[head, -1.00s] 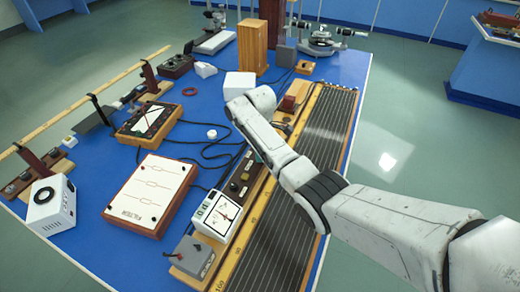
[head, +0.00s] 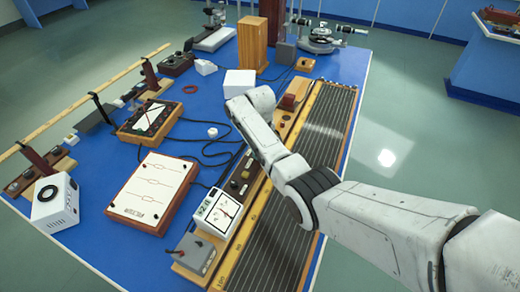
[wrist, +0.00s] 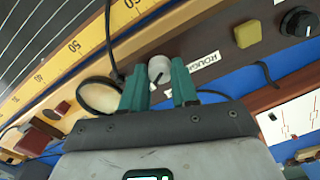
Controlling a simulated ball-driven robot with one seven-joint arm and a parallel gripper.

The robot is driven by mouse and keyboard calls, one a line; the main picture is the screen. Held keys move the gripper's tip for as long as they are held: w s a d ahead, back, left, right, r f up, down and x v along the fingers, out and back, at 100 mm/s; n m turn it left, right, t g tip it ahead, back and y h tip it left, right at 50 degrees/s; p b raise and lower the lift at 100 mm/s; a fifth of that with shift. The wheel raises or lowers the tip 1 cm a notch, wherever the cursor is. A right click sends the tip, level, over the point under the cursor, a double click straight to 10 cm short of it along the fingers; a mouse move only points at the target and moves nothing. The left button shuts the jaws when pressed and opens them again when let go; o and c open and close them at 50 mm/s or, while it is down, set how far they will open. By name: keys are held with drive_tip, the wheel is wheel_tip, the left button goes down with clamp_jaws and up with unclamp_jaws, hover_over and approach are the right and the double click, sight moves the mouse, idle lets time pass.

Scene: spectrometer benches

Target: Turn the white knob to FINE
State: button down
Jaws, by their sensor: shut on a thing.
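The white knob (wrist: 158,68) is on a brown panel in the wrist view, with a short dark mark on its face. A ROUGH label (wrist: 205,61) lies to its right. The contact is partly hidden by the fingers. In the head view my arm covers the gripper and knob.
A black cable (wrist: 112,45) and a dark ring (wrist: 99,96) lie left of the fingers. A yellow button (wrist: 247,34) and black knob (wrist: 298,22) share the panel. A white meter (head: 218,213) stands at its near end. Stretched wires (head: 290,200) run alongside.

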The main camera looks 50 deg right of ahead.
drive_tip(key=shift+m, duration=0.3)
drive_tip(key=shift+r, duration=0.1)
drive_tip(key=c, duration=0.9)
unclamp_jaws()
drive_tip(key=shift+o, duration=0.2)
wheel_tip(320, 180, up, 11)
drive_tip(key=b, duration=0.1)
drive_tip(key=shift+f, duration=0.2)
